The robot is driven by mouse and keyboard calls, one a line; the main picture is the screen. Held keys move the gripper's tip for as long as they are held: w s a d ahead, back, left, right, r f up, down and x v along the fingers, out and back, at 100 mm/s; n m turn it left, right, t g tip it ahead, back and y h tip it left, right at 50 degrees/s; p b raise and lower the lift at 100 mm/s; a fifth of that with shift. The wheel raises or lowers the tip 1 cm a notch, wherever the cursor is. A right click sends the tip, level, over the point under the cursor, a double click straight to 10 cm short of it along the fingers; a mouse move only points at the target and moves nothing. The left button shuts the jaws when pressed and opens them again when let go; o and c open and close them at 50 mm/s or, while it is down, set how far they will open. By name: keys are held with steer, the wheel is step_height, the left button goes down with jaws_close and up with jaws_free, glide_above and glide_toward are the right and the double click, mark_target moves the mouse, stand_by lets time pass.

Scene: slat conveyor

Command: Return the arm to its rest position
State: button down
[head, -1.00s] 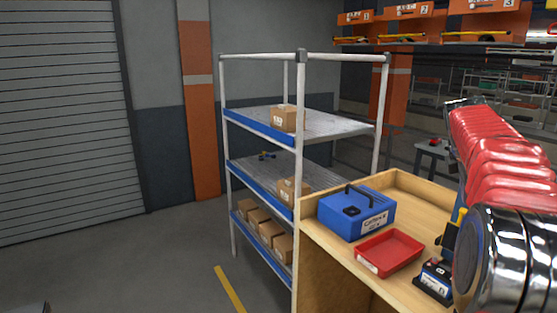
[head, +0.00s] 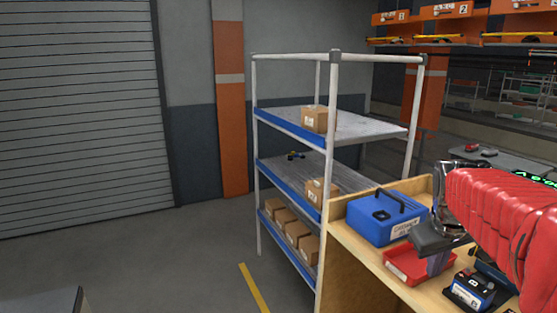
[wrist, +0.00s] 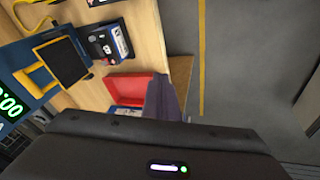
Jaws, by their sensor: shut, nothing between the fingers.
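My red ribbed arm (head: 510,215) reaches in from the right side of the head view. My gripper (head: 437,265) hangs from its dark wrist body and points down over the workbench, in front of part of the red tray (head: 398,266). In the wrist view my gripper (wrist: 165,97) shows as a grey finger shape with no gap and nothing held. It partly covers the red tray (wrist: 128,86) there too. I cannot tell how high the fingertips are above the tray.
A blue toolbox (head: 375,222) and a black-and-blue battery unit (head: 470,290) stand on the wooden bench (head: 350,240). A shelf rack (head: 335,58) with several cardboard boxes stands behind it. The floor at left is open, with a yellow line (head: 254,288).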

steer(key=s+a+f+t+y, duration=0.1)
steer(key=s+a+f, duration=0.1)
steer(key=s+a, duration=0.6)
steer(key=s+a+f+t+y, duration=0.1)
steer(key=s+a+f, duration=0.2)
steer(key=s+a, duration=0.5)
steer(key=a, duration=0.4)
steer(key=shift+a+m+y, duration=0.3)
steer(key=shift+m, duration=0.1)
steer(key=shift+s, duration=0.1)
stand_by(0.3)
